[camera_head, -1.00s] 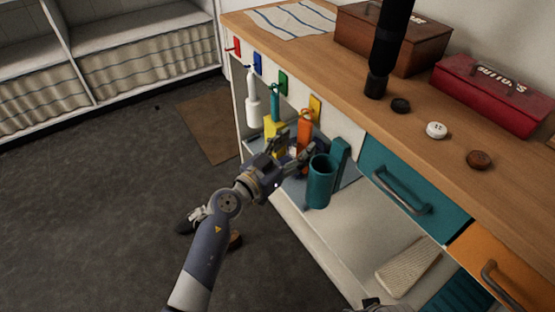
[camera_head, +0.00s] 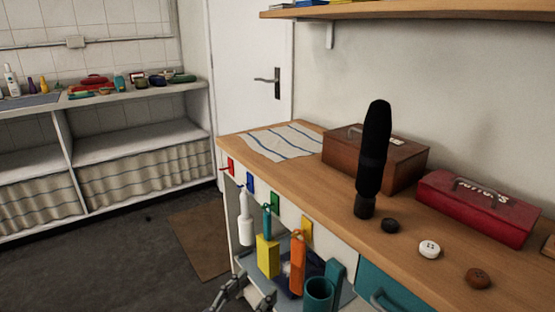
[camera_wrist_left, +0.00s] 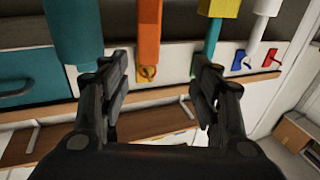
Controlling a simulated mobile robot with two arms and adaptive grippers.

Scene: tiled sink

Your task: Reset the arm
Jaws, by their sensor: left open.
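My left gripper (camera_head: 245,296) shows at the bottom edge of the head view, in front of the open shelf of the bench, with most of its arm out of frame. In the left wrist view the two fingers of my left gripper (camera_wrist_left: 160,90) are apart with nothing between them. Beyond them hang an orange item (camera_wrist_left: 149,35) and a teal-green item (camera_wrist_left: 212,38), both clear of the fingers. A teal cup-like holder (camera_head: 319,290) is right of the gripper in the head view. My right gripper is in neither view.
A white, a yellow (camera_head: 267,255) and an orange tool (camera_head: 297,265) hang below coloured tags on the bench front. On the wooden top (camera_head: 280,180) are a striped cloth (camera_head: 283,141), a black upright object (camera_head: 373,150), a brown box (camera_head: 400,165), a red box (camera_head: 480,208) and buttons.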

